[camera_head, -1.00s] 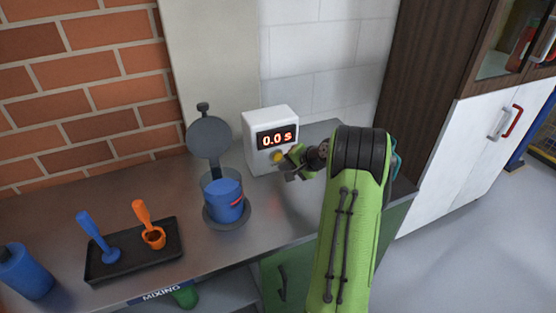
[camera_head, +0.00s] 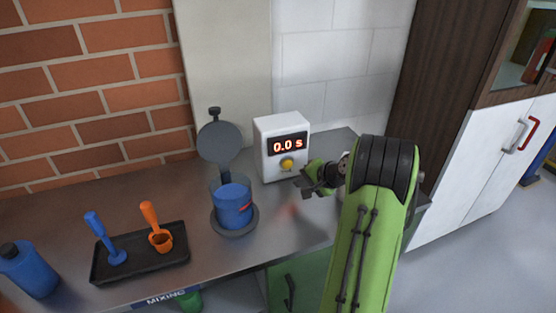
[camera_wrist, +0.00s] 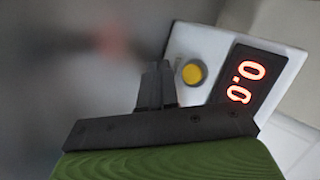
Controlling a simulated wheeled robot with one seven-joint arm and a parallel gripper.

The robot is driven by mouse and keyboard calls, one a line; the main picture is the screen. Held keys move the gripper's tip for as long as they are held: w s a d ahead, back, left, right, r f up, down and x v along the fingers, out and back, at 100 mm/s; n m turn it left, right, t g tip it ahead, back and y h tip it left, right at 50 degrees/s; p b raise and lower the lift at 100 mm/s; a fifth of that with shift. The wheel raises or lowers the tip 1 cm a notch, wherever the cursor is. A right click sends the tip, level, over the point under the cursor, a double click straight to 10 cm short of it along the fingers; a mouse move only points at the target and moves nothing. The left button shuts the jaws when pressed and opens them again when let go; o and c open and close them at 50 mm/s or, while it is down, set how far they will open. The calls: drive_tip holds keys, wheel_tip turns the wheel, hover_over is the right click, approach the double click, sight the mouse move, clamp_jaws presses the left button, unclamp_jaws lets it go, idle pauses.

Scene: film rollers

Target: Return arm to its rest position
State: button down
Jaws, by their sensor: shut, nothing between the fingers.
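My gripper (camera_head: 306,187) is at the end of my green arm, just in front of and below the white timer box (camera_head: 270,163). It is shut and empty, and a small gap shows between it and the box.
Left of the timer stands a blue container (camera_head: 233,206) on a round grey base, with a round dark lid raised behind it. A black tray (camera_head: 120,275) holds a blue and an orange scoop. A blue bottle (camera_head: 27,272) stands at far left. Cabinets (camera_head: 478,165) are at right.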

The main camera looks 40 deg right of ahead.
drive_tip(key=s+a+r+n+g, duration=0.1)
drive_tip(key=s+a+r+n, duration=0.2)
drive_tip(key=a, duration=0.5)
drive_tip(key=s+a+r+n+g, duration=0.1)
drive_tip(key=a+r+n, duration=0.25)
drive_tip(key=a, duration=0.35)
drive_tip(key=s+a+r+n+g, duration=0.1)
drive_tip(key=s+a+r+n, duration=0.1)
drive_tip(key=a+r, duration=0.45)
drive_tip(key=s+a+f+n+g+h, duration=0.1)
drive_tip(key=s+a+n, duration=0.25)
drive_tip(key=s, duration=0.55)
drive_tip(key=s+a+n, duration=0.2)
drive_tip(key=s+a, duration=0.3)
drive_tip(key=s, duration=0.4)
wheel_tip(320, 180, up, 12)
drive_tip(key=p, duration=1.2)
drive_tip(key=shift+p, duration=0.35)
drive_tip(key=shift+f, duration=0.1)
